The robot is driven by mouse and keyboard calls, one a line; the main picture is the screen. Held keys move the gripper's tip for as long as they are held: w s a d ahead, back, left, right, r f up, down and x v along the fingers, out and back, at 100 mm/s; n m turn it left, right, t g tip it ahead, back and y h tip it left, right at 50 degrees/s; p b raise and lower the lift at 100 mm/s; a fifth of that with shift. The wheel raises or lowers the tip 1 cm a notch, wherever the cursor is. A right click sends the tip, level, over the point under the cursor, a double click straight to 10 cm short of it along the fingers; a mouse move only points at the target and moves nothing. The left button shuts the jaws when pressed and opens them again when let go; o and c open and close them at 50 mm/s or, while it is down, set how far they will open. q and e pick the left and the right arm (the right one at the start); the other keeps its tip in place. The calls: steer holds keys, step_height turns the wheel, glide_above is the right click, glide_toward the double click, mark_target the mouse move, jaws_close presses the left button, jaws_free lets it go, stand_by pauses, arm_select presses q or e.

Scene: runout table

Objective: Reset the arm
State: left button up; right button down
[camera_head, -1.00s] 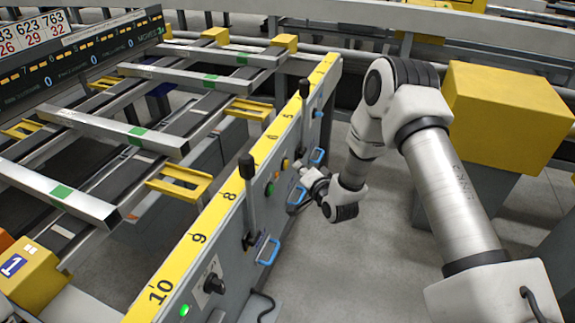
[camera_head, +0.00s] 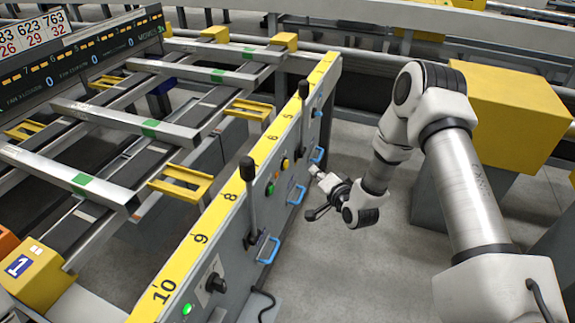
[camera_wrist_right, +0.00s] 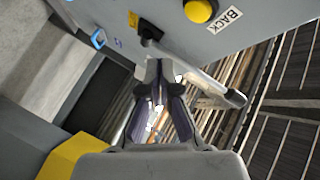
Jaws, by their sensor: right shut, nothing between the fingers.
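My right arm reaches in from the right in the head view. Its gripper (camera_head: 322,182) hangs beside the grey control panel (camera_head: 226,240), apart from its face. In the right wrist view, the dark fingers (camera_wrist_right: 158,92) are together and hold nothing. Beyond them a lever (camera_wrist_right: 222,92) with a grey shaft slants across that view, close to the fingers; I cannot tell whether they touch. The panel with a yellow button (camera_wrist_right: 201,10) and a BACK label shows at the top there. My left gripper is out of view.
Upright levers with black knobs (camera_head: 247,168) and blue handles (camera_head: 268,250) stick out from the panel. A yellow block (camera_head: 510,110) on a grey stand is behind my right arm.

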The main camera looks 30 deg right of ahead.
stand_by(0.3)
steer(key=s+a+f+n+g+y+p, duration=0.25)
steer(key=s+a+n+g+p, duration=0.2)
steer(key=s+a+p, duration=0.7)
steer(key=s+a+f+n+g, duration=0.1)
steer(key=s+n+g, duration=0.2)
steer(key=s, duration=0.9)
steer(key=s+a+f+n+g+h, duration=0.1)
steer(key=s+n+g, duration=0.3)
steer(key=s+g, duration=0.4)
steer(key=s+a+f, duration=0.1)
steer(key=s, duration=0.3)
steer(key=shift+a, duration=0.25)
steer(key=shift+w+n+h, duration=0.1)
steer(key=shift+n+h, duration=0.15)
stand_by(0.4)
